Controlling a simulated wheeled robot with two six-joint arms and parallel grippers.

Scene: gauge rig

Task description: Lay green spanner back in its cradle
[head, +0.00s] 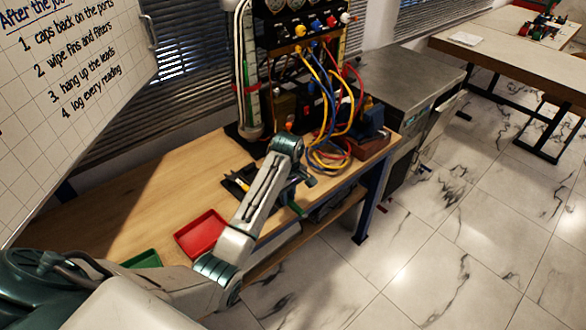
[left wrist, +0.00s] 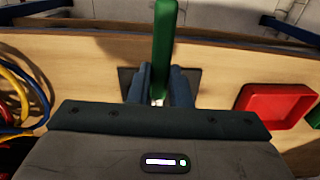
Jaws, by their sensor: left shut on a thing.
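The green spanner (left wrist: 165,45) is between the two fingers of my left gripper (left wrist: 160,95), which is shut on it. In the left wrist view its green shaft runs up to the top edge; its lower end is hidden between the fingers. In the head view a green end of the spanner (head: 296,208) shows beside my arm, near the bench's front edge. A dark flat tray (left wrist: 192,78) lies behind the fingers in the wrist view. It also shows in the head view (head: 232,187), partly behind my arm. I cannot make out a cradle clearly. My right gripper is not in view.
A red tray (head: 201,234) and a green tray (head: 142,260) lie on the wooden bench (head: 150,197). Coloured hoses (head: 330,150) hang from a gauge panel (head: 300,30) at the back right. The bench's left part is clear.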

